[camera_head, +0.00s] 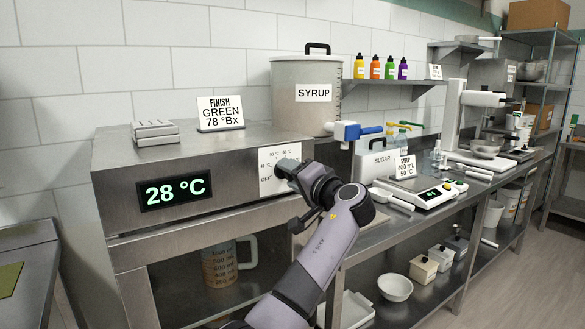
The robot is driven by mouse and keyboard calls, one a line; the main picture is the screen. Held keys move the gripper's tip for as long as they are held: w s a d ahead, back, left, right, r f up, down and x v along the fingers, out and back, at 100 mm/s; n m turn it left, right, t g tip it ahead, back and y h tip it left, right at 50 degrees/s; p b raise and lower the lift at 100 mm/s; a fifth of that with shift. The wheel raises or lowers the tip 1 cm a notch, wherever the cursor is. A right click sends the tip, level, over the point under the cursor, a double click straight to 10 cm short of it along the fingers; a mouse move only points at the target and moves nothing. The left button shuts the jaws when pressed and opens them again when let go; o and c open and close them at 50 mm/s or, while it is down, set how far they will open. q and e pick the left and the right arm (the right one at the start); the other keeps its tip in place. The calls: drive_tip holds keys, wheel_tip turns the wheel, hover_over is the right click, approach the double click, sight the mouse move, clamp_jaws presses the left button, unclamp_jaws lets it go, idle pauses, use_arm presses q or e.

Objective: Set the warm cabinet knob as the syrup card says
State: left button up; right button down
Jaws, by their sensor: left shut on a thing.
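The warm cabinet (225,150) is a steel box at the left with a green display (175,192) reading 28 °C. A white dial plate (267,158) on its front carries small temperature marks and OFF at lower left. My left gripper (284,170) is at this plate, shut on the knob, which is mostly hidden behind the fingers, so its pointing cannot be read. A small card (405,166) behind the scale appears to read syrup, 400 mL, 50 °C. My right gripper is not in view.
A measuring jug (220,264) stands in the cabinet's open lower space. A SUGAR box (375,162) and a scale (420,191) are on the counter to the right.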

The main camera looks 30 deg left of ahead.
use_arm(q)
drive_tip(key=shift+f+m+p, duration=0.1)
drive_tip(key=shift+m+p, duration=0.2)
drive_tip(key=shift+m, duration=0.2)
drive_tip(key=o, duration=1.1)
drive_tip(key=shift+c, duration=0.2)
drive_tip(key=shift+d, duration=0.1)
drive_tip(key=b+v, duration=0.2)
drive_tip(key=v, duration=0.5)
